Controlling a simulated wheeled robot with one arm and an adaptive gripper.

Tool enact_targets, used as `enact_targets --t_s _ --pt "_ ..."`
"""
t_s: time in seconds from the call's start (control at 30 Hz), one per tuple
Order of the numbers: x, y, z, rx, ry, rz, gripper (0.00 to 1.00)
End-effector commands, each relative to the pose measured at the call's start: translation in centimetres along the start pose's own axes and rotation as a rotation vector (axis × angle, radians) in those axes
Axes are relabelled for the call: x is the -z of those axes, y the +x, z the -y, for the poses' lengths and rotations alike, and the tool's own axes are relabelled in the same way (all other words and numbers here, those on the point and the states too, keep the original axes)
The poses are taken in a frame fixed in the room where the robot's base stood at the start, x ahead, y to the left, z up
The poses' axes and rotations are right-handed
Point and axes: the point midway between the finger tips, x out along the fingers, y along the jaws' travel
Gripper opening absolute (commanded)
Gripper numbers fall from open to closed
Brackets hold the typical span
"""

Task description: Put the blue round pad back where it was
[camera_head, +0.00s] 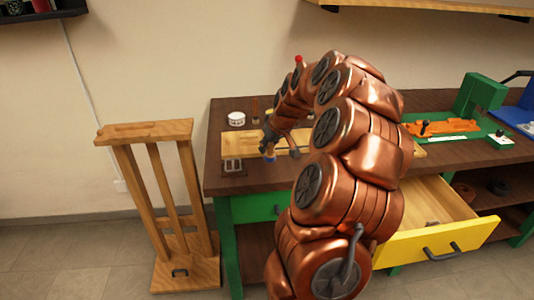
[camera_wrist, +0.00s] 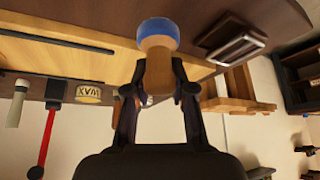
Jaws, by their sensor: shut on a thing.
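The blue round pad (camera_wrist: 158,30) has a tan wooden handle (camera_wrist: 158,72). My gripper (camera_wrist: 160,92) is shut on that handle, with a dark finger on each side, and the blue end points away from the palm. In the head view my gripper (camera_head: 268,142) is over the left part of the workbench (camera_head: 218,142). The blue pad (camera_head: 270,160) shows just below it, near the front of a light wooden board (camera_head: 236,143). I cannot tell whether the pad touches the surface. My arm hides part of the board.
A slotted metal holder (camera_head: 233,165) lies left of the pad. A wax tin (camera_wrist: 88,93) stands farther back. A yellow drawer (camera_head: 435,238) is open at the right front. A wooden stand (camera_head: 160,205) is left of the bench. A green fixture (camera_head: 482,100) is at the right.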

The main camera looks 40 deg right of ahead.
Motion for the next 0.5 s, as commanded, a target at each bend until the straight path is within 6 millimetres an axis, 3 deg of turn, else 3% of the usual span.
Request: enact_targets --t_s 0.1,0.5 --pt "0.5 0.3 -0.2 0.0 -0.001 0.001 0.0" --pt "-1.3 3.3 -0.2 -0.001 0.0 -0.001 0.0"
